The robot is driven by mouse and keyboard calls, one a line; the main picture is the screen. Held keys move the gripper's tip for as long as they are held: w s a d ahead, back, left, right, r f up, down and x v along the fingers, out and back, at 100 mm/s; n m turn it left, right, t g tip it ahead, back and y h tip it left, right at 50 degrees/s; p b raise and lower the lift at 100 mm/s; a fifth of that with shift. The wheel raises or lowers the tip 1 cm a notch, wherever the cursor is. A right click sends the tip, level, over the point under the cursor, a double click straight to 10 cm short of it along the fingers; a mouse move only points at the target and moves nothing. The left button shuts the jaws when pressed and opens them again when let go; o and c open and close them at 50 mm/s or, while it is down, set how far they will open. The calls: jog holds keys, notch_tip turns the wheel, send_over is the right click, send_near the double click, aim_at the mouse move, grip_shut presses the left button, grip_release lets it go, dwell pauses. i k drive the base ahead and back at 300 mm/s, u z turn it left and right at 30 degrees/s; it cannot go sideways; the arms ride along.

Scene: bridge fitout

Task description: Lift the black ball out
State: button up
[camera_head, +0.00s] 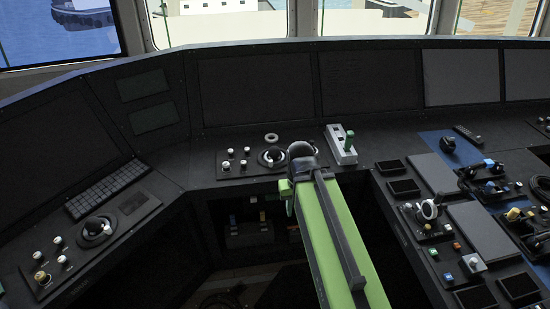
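One (272,156) is on the middle console, just left of my arm's far end. The other (95,228) is on the left console. My green arm reaches up from the bottom to the middle console edge and ends in a dark rounded joint. A small green part (286,190) sticks out at its left and may belong to my gripper. The fingers cannot be made out, and nothing held is visible. My arm hides part of the console edge.
A white box with a green lever (342,145) stands right of my arm's end. A small grey ring (271,138) lies behind the middle dark piece. Several knobs flank it. A keyboard (107,188) lies left. Levers and buttons crowd the right console. Dark screens stand behind.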

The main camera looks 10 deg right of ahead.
aim_at(274, 152)
jog(key=u, duration=0.05)
jog(key=i, duration=0.9)
jog(key=u, duration=1.75)
